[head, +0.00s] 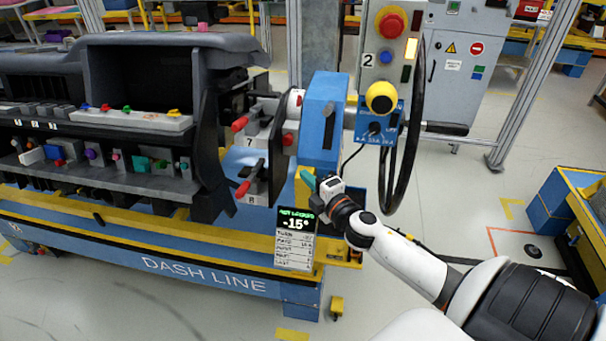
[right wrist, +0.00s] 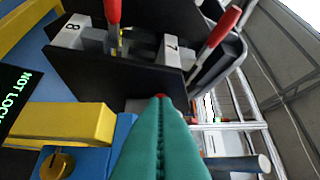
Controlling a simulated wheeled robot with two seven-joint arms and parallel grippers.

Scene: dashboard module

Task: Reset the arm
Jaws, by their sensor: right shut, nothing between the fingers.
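My right arm reaches in from the lower right of the head view. My right gripper (head: 308,179) has green fingers and is beside the blue pivot housing (head: 322,120), just above the display. In the right wrist view the green fingers (right wrist: 160,110) are pressed together with nothing between them. Their tips point toward the dark plate that carries the clamps marked 7 (right wrist: 172,50) and 8 (right wrist: 72,30). I cannot tell whether the tips touch anything. My left gripper is not in view.
The dark dashboard module (head: 120,90) fills the left on a blue and yellow line frame (head: 150,255). A small display (head: 295,225) reads -15°.

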